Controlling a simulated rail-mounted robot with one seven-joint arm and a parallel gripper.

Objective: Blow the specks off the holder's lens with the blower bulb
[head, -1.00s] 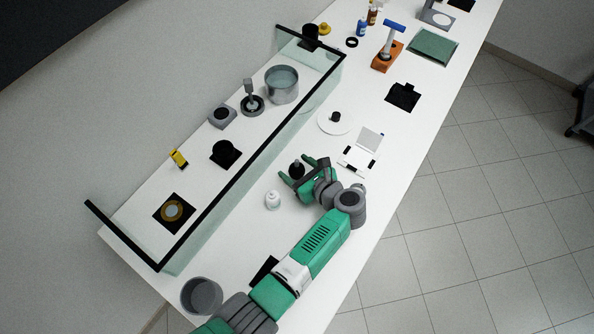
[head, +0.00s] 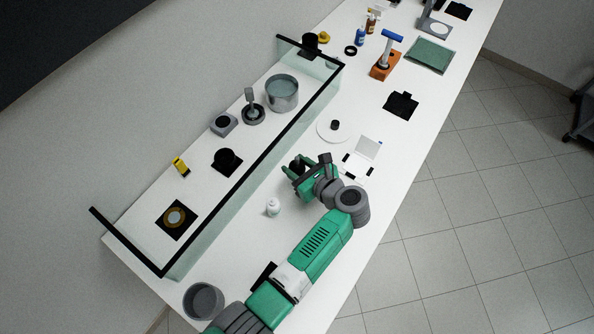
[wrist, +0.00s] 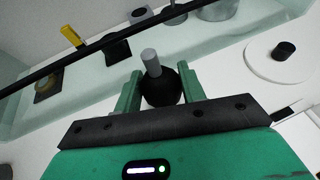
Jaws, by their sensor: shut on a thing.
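The blower bulb is a black ball with a grey nozzle; in the wrist view the bulb (wrist: 162,90) sits between the two green fingers, nozzle pointing away from the palm. My gripper (wrist: 160,88) is shut on it. In the head view my gripper (head: 297,172) is over the white bench, in front of the glass screen, and partly hides the bulb (head: 296,166). A gold-ringed round piece with a pale centre (head: 175,217), seemingly the holder's lens, lies on a black square behind the screen, left of my gripper. Specks are too small to make out.
The black-edged glass screen (head: 235,183) stands between my gripper and the ringed piece. Behind it are a yellow clip (head: 181,166), a black cylinder (head: 227,159) and a metal pot (head: 282,93). A white bottle (head: 273,207) and white disc (head: 334,130) stand near my gripper.

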